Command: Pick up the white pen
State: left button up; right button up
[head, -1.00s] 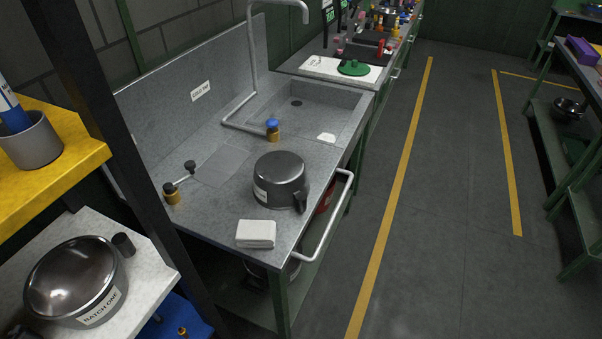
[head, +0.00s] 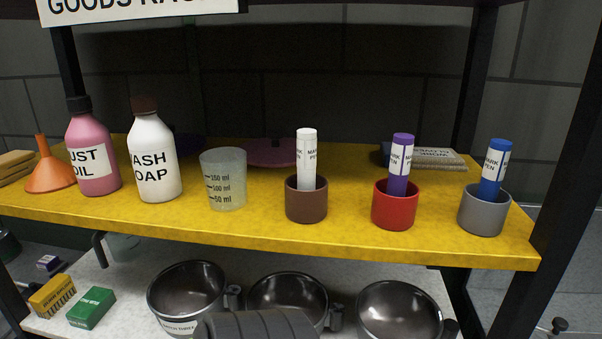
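The white pen (head: 307,158) stands upright in a brown cup (head: 306,205) on the yellow shelf, near the middle of the head view. Its lower end is hidden inside the cup.
A purple pen (head: 400,165) in a red cup (head: 395,211) and a blue pen (head: 494,168) in a grey cup (head: 484,216) stand to the right. A measuring beaker (head: 223,180) stands to the left, then bottles. Metal pots (head: 399,312) sit on the shelf below the yellow shelf (head: 340,243).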

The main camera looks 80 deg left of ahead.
aim_at(307, 138)
jog(key=u, duration=2.2)
jog(key=k+z, duration=0.15)
jog(key=z, duration=1.85)
jog(key=u, duration=2.05)
